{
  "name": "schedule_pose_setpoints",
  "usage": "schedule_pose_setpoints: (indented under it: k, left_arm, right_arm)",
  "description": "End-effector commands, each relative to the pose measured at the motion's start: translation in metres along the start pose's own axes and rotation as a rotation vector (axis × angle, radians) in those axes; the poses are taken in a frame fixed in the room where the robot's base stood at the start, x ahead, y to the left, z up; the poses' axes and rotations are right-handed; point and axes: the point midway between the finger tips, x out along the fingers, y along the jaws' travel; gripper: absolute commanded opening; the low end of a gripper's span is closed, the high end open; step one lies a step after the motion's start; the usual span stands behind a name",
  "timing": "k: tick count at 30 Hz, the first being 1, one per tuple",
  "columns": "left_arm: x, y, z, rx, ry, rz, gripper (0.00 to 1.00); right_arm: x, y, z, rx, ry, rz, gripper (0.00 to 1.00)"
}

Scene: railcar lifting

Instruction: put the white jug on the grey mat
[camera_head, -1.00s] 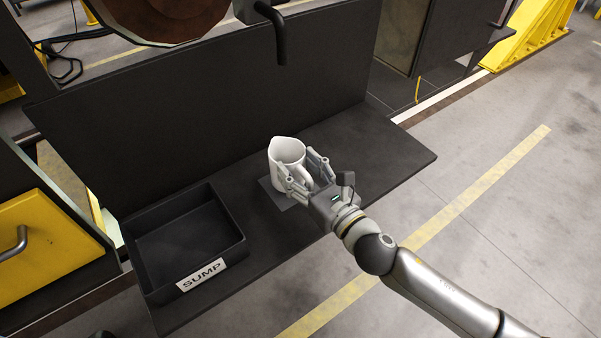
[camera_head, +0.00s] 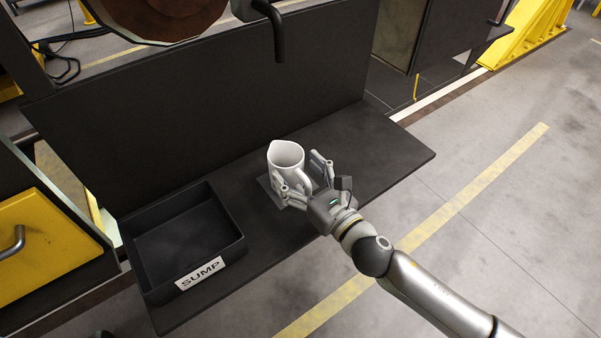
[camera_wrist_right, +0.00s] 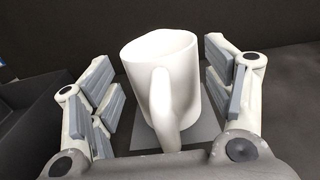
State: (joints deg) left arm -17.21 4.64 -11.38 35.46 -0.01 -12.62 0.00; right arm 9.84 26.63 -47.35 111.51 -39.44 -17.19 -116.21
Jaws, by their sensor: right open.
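The white jug (camera_head: 285,157) stands upright on the grey mat (camera_head: 266,184) on the dark bench. In the right wrist view the jug (camera_wrist_right: 176,82) has its handle toward me, and part of the mat (camera_wrist_right: 205,133) shows around its foot. My right gripper (camera_head: 302,172) is open around the jug's handle side. In the right wrist view its fingers (camera_wrist_right: 165,95) stand to either side of the jug, with gaps between them and its wall. The jug hides part of the mat. My left gripper is not in view.
A black open tray labelled SUMP (camera_head: 187,238) sits on the bench (camera_head: 385,150), left of the mat. A dark upright panel (camera_head: 200,105) rises behind. A bent dark handle (camera_head: 279,40) hangs above. The bench's right end is clear.

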Motion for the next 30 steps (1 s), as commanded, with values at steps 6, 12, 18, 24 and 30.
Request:
schedule_pose_setpoints:
  k: [6,12,18,24,30]
  left_arm:
    - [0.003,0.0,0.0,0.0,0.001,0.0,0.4]
    - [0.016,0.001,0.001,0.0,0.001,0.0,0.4]
    - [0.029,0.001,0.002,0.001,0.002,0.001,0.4]
    - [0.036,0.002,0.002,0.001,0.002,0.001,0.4]
    - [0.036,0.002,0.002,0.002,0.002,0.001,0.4]
  right_arm:
    - [-0.013,0.0,0.0,-0.001,0.001,0.0,0.74]
    - [-0.054,0.0,-0.002,-0.002,0.003,0.0,0.74]
    - [-0.096,0.0,-0.002,0.001,0.003,0.001,0.74]
    - [-0.116,0.0,0.001,0.001,0.0,-0.001,0.74]
    - [-0.12,0.0,0.003,-0.001,-0.001,-0.001,0.74]
